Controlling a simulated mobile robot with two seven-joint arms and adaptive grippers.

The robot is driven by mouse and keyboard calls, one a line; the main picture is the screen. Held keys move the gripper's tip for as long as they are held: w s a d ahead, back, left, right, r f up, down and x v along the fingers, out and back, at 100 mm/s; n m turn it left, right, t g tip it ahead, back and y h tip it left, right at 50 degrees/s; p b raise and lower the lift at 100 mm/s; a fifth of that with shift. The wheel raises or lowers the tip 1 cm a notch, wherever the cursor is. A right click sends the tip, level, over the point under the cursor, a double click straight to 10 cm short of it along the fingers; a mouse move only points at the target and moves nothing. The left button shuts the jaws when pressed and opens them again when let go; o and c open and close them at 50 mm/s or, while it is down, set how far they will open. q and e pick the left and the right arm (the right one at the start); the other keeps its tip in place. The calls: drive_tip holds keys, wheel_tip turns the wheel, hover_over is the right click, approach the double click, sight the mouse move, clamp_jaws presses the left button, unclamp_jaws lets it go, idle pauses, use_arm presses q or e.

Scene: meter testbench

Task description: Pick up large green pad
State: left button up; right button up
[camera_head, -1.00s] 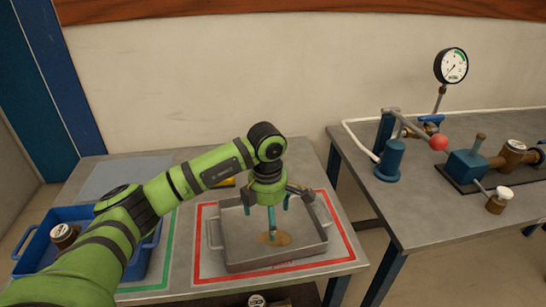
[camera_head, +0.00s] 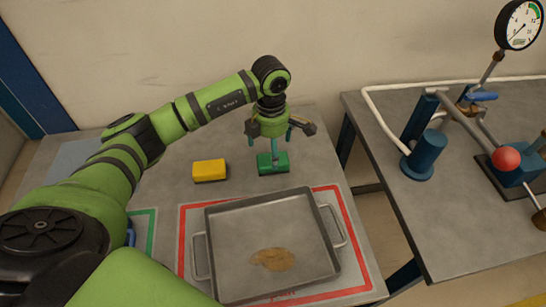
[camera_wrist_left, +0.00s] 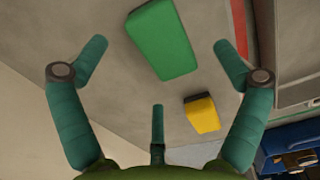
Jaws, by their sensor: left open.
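The large green pad (camera_head: 273,163) lies on the grey table behind the metal tray. It also shows in the left wrist view (camera_wrist_left: 161,40), beyond the fingers. My left gripper (camera_head: 277,150) points down above the green pad, its fingers spread and empty. In the left wrist view the open fingers (camera_wrist_left: 157,85) stand apart, with nothing between them. In the head view a finger overlaps part of the pad, and I cannot tell whether they touch. My right gripper is not in view.
A yellow pad (camera_head: 209,170) lies left of the green one. The metal tray (camera_head: 222,289) with a brown stain stands in a red-outlined area in front. A second table (camera_head: 450,225) with a blue-handled pipe rig and pressure gauge (camera_head: 519,24) is at the right, across a gap.

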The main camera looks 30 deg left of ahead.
use_arm(q)
wheel_tip(320, 180, down, 4)
drive_tip(key=shift+w+d+r+p, duration=0.1)
drive_tip(key=shift+w+p, duration=0.05)
drive_tip(key=shift+p, duration=0.4)
drive_tip(key=shift+f, duration=0.25)
drive_tip(key=c, duration=1.2)
drive_tip(key=shift+c, duration=0.2)
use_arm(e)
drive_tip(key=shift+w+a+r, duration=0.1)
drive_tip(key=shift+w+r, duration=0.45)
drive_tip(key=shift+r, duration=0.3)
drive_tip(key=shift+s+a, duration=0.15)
use_arm(q)
drive_tip(key=shift+r, duration=0.1)
